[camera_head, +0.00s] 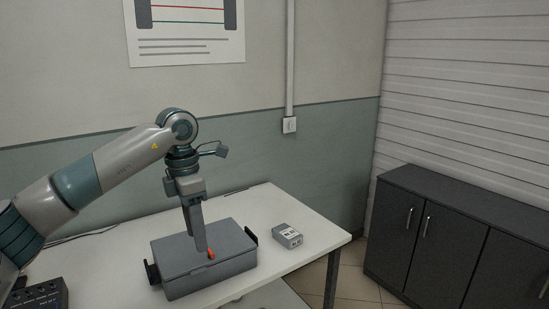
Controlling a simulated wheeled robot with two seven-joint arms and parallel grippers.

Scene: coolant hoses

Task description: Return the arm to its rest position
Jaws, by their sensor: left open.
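My left arm comes in from the left and bends down over the table (318,236). Its gripper (201,247) points down at the top of a grey box (212,276) with black side pieces. The gripper is open; seen side-on, its fingers overlap in the picture. A small orange-red piece (211,254) shows right beside the fingertips, on or in the top of the box. I cannot tell whether the fingers touch it. My right gripper is out of view.
A small grey labelled block (287,236) lies on the table right of the box. A dark device (38,296) with knobs is at the lower left. Dark cabinets (450,240) stand apart on the right. The space above the table's right part is clear.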

